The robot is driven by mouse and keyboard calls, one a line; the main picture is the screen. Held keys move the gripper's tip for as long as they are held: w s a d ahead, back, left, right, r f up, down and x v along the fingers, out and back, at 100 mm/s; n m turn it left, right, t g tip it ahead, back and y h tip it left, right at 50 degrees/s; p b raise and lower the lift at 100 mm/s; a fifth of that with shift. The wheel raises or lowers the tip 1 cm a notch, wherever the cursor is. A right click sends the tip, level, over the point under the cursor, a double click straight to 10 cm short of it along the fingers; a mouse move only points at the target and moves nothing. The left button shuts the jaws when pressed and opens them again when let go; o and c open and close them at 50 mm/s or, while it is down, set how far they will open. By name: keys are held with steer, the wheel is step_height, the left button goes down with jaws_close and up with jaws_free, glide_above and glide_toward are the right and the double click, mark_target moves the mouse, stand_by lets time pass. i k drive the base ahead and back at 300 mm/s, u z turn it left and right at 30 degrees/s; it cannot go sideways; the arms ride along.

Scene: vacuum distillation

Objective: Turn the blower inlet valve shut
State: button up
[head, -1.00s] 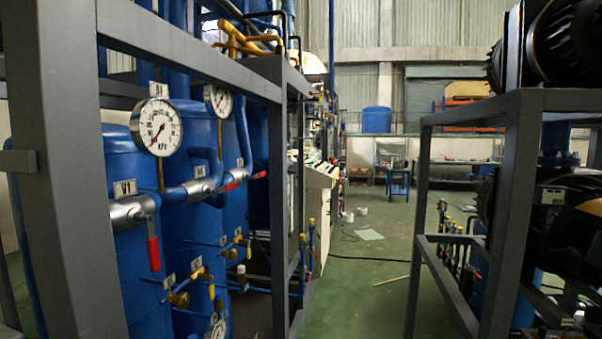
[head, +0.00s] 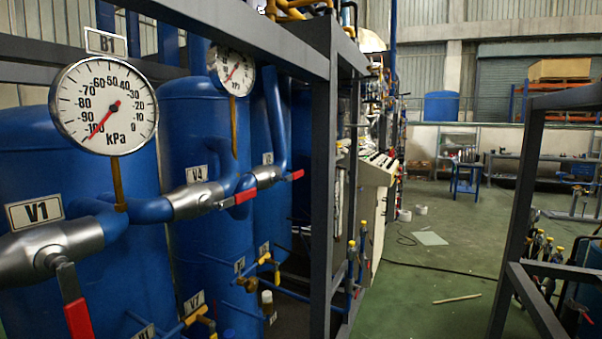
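Several valves with red lever handles sit on the blue pipes at the left. The silver valve labelled V1 (head: 50,250) is nearest, and its red lever (head: 78,318) hangs down across the pipe, cut off by the lower edge. The silver valve labelled V4 (head: 195,201) is farther along, with its red lever (head: 239,198) lying roughly along the pipe. A third valve (head: 267,175) beyond it has a red lever (head: 291,175) pointing right. No label readable here names the blower inlet valve, so I cannot tell which one it is. My gripper is not in view.
A pressure gauge labelled B1 (head: 104,105) stands above V1, with a second gauge (head: 231,67) behind. Blue tanks (head: 200,120) stand behind the pipes. A grey frame post (head: 322,170) and a right-hand rack (head: 517,200) flank the open green floor (head: 415,310).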

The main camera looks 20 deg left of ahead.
mark_target(299, 173)
steer(key=u, duration=0.6)
steer(key=i, duration=0.95)
steer(key=u, duration=0.8)
